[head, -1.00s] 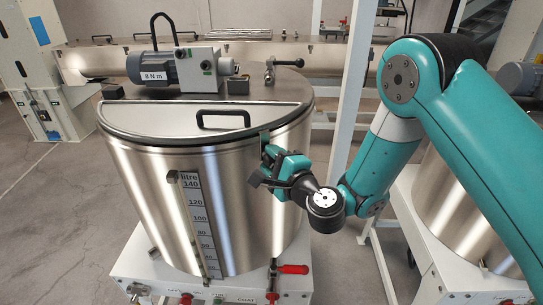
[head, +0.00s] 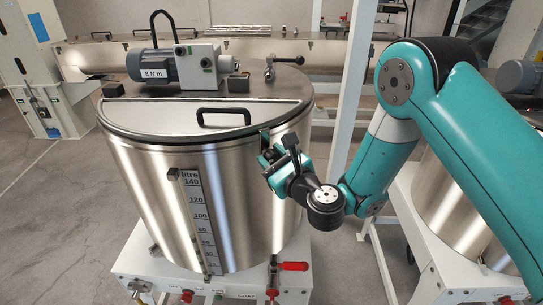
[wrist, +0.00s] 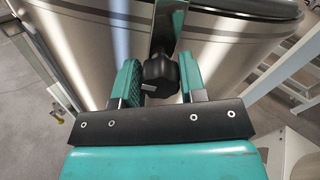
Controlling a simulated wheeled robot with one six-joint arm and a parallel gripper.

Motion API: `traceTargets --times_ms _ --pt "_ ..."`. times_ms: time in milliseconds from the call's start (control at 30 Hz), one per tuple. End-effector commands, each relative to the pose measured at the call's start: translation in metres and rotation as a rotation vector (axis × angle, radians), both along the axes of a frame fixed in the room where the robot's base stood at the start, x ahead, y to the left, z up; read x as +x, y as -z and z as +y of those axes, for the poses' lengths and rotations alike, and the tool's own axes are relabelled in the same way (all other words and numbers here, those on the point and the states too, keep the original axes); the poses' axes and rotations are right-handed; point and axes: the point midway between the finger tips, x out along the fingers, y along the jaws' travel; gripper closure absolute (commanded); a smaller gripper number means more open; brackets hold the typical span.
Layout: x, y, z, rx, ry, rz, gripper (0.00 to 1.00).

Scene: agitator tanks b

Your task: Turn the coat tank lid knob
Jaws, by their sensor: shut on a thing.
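The coat tank (head: 140,190) is a large steel cylinder with a litre scale in the head view. Its flat lid (head: 165,118) is down and has a black handle (head: 223,117). In the wrist view the black lid knob (wrist: 160,75) sits below a shiny metal bracket on the tank's rim. It lies between the teal fingers of my gripper (wrist: 159,80), which is shut on it. In the head view my gripper (head: 270,158) is at the tank's front right, just below the lid edge, and it hides the knob there.
A motor (head: 153,66) and a small valve (head: 284,62) stand on the tank top. A white post (head: 353,90) rises at the right behind the tank. Another steel tank (head: 440,200) stands behind my arm. Red-handled valves (head: 293,266) are on the base.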

Motion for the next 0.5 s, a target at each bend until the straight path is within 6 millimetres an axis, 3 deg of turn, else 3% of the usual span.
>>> traceTargets --times_ms 267,500 --pt "0.0009 -0.0020 -0.0001 0.015 0.002 0.006 1.00" --pt "0.0009 -0.0020 -0.0001 0.153 0.002 0.097 1.00"
